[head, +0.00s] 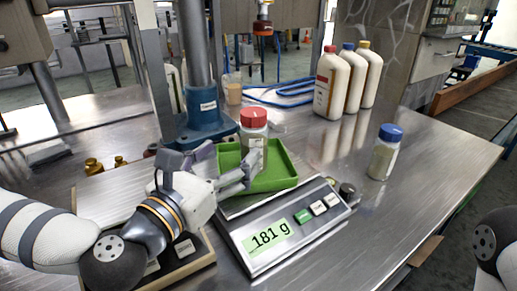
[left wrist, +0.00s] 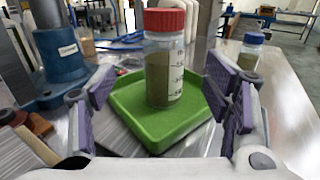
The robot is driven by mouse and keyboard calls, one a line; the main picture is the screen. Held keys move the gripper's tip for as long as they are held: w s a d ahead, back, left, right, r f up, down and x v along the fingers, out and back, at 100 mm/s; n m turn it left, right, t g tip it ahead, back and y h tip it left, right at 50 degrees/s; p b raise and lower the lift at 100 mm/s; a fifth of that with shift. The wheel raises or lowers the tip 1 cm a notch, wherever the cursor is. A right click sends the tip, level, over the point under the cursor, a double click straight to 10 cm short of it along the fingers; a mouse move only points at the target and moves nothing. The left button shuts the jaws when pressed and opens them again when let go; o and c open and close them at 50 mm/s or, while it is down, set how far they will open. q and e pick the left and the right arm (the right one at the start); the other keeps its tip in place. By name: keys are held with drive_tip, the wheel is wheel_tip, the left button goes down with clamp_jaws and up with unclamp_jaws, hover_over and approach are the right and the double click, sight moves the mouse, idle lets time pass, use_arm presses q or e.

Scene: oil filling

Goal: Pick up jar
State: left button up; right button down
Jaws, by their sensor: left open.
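A clear jar with a red lid (head: 253,137) stands upright in a green tray (head: 284,178) on the scale. In the left wrist view the jar (left wrist: 165,70) is centred between the fingers, with graduated marks and dull contents in its lower part. My left gripper (head: 224,165) is open in front of the jar, its fingers apart on either side and not closed on it. The green tray (left wrist: 140,130) lies under it. A second jar with a blue lid (head: 384,155) stands on the table to the right. My right gripper is not in view.
The scale (head: 255,245) reads 181 g. Several white bottles (head: 330,85) stand at the back. A blue-based column stand (head: 200,130) is behind the tray to the left. Small brass weights (head: 93,166) lie at left. The table to the right is mostly clear.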

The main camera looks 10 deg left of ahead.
sight(246, 144)
use_arm(q)
drive_tip(key=x, duration=0.8)
drive_tip(key=shift+w+d+f, duration=0.2)
drive_tip(key=shift+d+f, duration=0.1)
drive_tip(key=shift+f, duration=0.05)
